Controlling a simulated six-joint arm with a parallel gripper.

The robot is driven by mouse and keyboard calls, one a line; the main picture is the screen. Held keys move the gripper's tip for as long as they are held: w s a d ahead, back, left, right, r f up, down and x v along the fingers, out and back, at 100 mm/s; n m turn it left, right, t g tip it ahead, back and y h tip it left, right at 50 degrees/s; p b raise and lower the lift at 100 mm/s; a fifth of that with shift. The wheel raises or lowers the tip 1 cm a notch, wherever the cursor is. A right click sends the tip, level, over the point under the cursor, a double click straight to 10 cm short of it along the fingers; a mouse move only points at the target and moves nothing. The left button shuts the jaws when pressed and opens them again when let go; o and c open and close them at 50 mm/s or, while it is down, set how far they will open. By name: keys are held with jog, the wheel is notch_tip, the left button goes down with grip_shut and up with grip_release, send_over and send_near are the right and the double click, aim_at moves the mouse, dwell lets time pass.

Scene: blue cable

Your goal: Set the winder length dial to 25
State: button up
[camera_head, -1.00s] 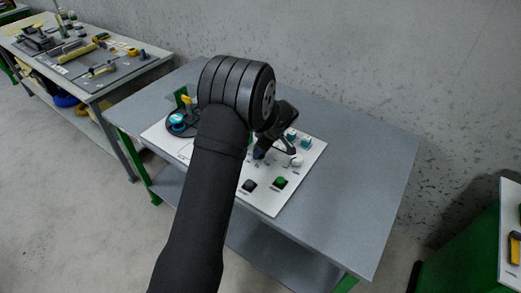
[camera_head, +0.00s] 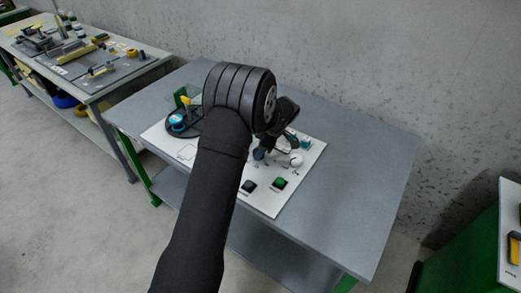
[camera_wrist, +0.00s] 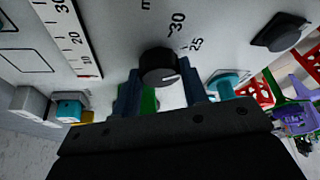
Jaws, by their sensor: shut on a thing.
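The length dial (camera_wrist: 158,66) is a round black knob with a short white mark at the lower right of its face in the wrist view. Printed numbers 30 (camera_wrist: 177,24) and 25 (camera_wrist: 197,44) lie above and to its right. I cannot tell which number the mark reads. My gripper (camera_wrist: 160,88) has its dark blue fingers on both sides of the knob, shut on it. In the head view my gripper (camera_head: 272,150) is low over the white panel (camera_head: 262,202), and my arm hides part of the panel. The dial is not clear there.
A green button (camera_head: 280,183) and a black button (camera_head: 249,186) sit at the panel's front. A white knob (camera_head: 296,160) and a teal part (camera_head: 305,143) are near my gripper. A teal spool (camera_head: 178,122) is at the panel's left. The table's right side is clear.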

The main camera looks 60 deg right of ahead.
jog(key=o, duration=1)
jog(key=v, duration=1.7)
jog(key=shift+s+r, duration=0.1)
jog(key=shift+r, duration=0.1)
jog(key=x, duration=1.7)
jog(key=shift+f, duration=0.25)
jog(key=shift+r, duration=0.1)
